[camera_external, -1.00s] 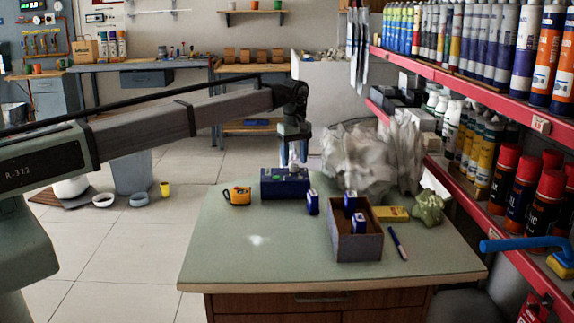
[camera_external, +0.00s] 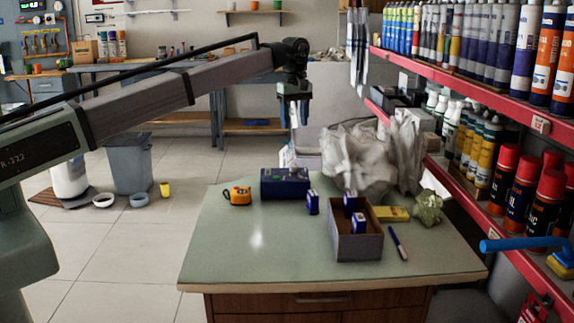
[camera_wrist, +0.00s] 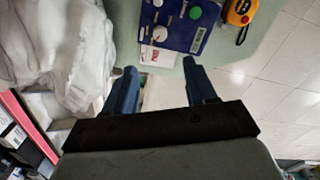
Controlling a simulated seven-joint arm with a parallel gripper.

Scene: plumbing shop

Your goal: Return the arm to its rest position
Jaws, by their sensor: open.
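My gripper (camera_external: 294,112) is in the air above the back edge of the workbench (camera_external: 235,262), apart from everything on it. In the wrist view its two blue fingers (camera_wrist: 162,88) are spread apart with nothing between them. Below and in front of it is a dark blue box (camera_external: 285,184) with coloured buttons or knobs on top. That box also shows at the top of the wrist view (camera_wrist: 181,20).
On the bench are a yellow tape measure (camera_external: 238,196), an open box (camera_external: 358,246) with small blue boxes, a pen (camera_external: 398,243), a yellow packet (camera_external: 391,214) and crumpled white plastic (camera_external: 365,160). Red shelves (camera_external: 470,95) line the right. Open floor lies left of the bench.

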